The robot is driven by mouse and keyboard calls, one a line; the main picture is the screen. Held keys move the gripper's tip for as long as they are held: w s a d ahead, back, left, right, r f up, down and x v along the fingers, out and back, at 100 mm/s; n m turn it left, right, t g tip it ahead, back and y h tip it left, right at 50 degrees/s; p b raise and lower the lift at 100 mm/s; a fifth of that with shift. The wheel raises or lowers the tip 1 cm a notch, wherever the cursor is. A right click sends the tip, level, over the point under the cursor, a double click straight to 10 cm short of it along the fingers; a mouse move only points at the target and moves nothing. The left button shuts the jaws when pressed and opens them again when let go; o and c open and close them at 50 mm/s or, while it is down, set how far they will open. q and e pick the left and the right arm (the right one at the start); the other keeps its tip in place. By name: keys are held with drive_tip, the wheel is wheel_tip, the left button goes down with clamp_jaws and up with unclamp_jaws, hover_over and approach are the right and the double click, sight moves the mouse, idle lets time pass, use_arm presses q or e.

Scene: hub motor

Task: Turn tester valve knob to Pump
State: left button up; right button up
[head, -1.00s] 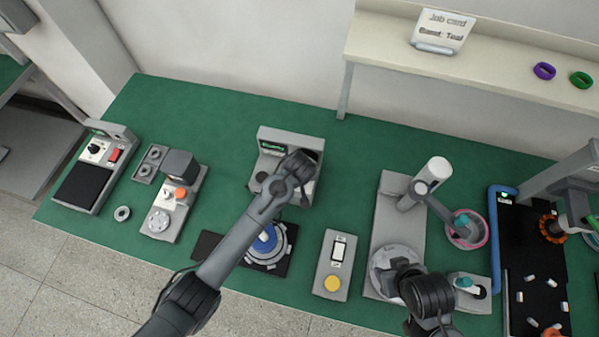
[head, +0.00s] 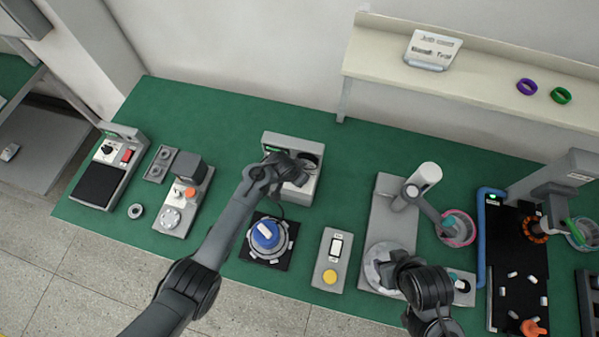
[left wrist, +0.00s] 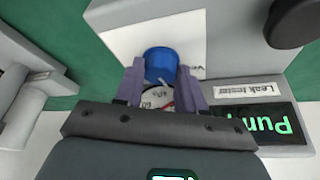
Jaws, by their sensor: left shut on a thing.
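The grey leak tester (head: 272,139) stands at the back middle of the green bench. In the left wrist view its lit display (left wrist: 253,123) reads "Pump", upside down there. The blue valve knob (left wrist: 160,64) sits on the tester's white panel. My left gripper (left wrist: 160,80) has its purple fingers on either side of this knob and is shut on it. In the head view my left arm hides the knob, and the left fingertips are not visible. My right gripper (head: 428,285) is over the front right of the bench; its fingers are hidden.
A black round part (left wrist: 293,20) juts out near the knob. A hub motor with a blue cap (head: 265,236) lies below my left arm. A box with a yellow button (head: 329,276) is to its right. A grey fixture (head: 180,214) stands to the left.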

use_arm(q)
drive_tip(key=shift+m+g+h, duration=0.3)
drive_tip(key=shift+m, duration=0.5)
drive_tip(key=o, duration=1.1)
drive_tip(key=shift+c, duration=0.2)
drive_tip(key=p+v, duration=0.3)
drive_tip(key=v, duration=0.7)
drive_tip(key=shift+a+r, duration=0.2)
drive_tip(key=shift+r, duration=0.15)
drive_tip(key=shift+s, duration=0.1)
drive_tip(key=shift+p, duration=0.3)
